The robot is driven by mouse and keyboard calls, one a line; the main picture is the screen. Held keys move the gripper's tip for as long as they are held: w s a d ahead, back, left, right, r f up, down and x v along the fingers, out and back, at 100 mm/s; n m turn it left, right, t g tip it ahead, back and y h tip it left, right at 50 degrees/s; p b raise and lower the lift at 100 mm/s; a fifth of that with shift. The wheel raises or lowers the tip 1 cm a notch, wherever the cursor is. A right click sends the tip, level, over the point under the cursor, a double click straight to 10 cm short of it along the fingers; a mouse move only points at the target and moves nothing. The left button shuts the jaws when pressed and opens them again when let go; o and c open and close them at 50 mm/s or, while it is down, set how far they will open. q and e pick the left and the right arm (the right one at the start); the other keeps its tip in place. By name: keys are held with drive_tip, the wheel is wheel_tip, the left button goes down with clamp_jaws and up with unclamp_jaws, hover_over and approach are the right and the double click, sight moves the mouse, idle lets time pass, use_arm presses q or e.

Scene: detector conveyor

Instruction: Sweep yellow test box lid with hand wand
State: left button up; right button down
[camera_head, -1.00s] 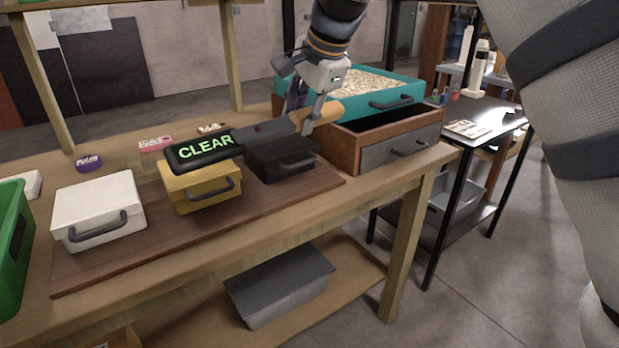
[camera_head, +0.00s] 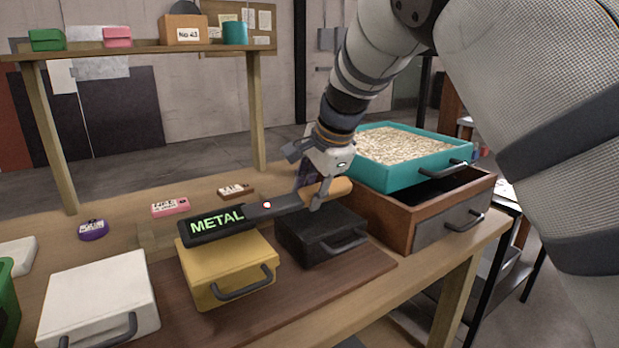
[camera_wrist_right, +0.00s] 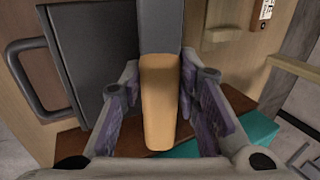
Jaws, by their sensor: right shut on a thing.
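My right gripper (camera_head: 318,192) is shut on the tan handle (camera_head: 340,188) of the black hand wand (camera_head: 272,206). The yellow box is closed, with a dark front handle. In the right wrist view the tan handle (camera_wrist_right: 160,105) lies between the fingers of the gripper (camera_wrist_right: 163,92). My left gripper is not in view.
A white box (camera_head: 98,295) stands left of the yellow one, and a black box (camera_head: 318,236) right of it, under the wand. A wooden drawer unit (camera_head: 400,215) with a teal tray (camera_head: 425,175) stands further right. Small labelled items lie behind the boxes.

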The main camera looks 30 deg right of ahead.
drive_tip(key=s, duration=0.1)
drive_tip(key=s+p, duration=0.1)
drive_tip(key=s, duration=0.1)
drive_tip(key=shift+s+d+r, duration=0.15)
drive_tip(key=shift+s+r, duration=0.1)
drive_tip(key=shift+s, duration=0.1)
drive_tip(key=shift+s+f, duration=0.15)
drive_tip(key=shift+s, duration=0.2)
drive_tip(key=shift+s+d, duration=0.15)
drive_tip(key=shift+s, duration=1.1)
drive_tip(key=shift+w+f, duration=0.15)
drive_tip(key=shift+w, duration=0.45)
drive_tip(key=shift+w+f, duration=0.15)
drive_tip(key=shift+w, duration=0.45)
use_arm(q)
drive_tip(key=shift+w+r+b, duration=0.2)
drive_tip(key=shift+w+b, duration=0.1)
use_arm(e)
drive_tip(key=shift+w+r, duration=0.15)
drive_tip(key=shift+w, duration=0.4)
idle(0.7)
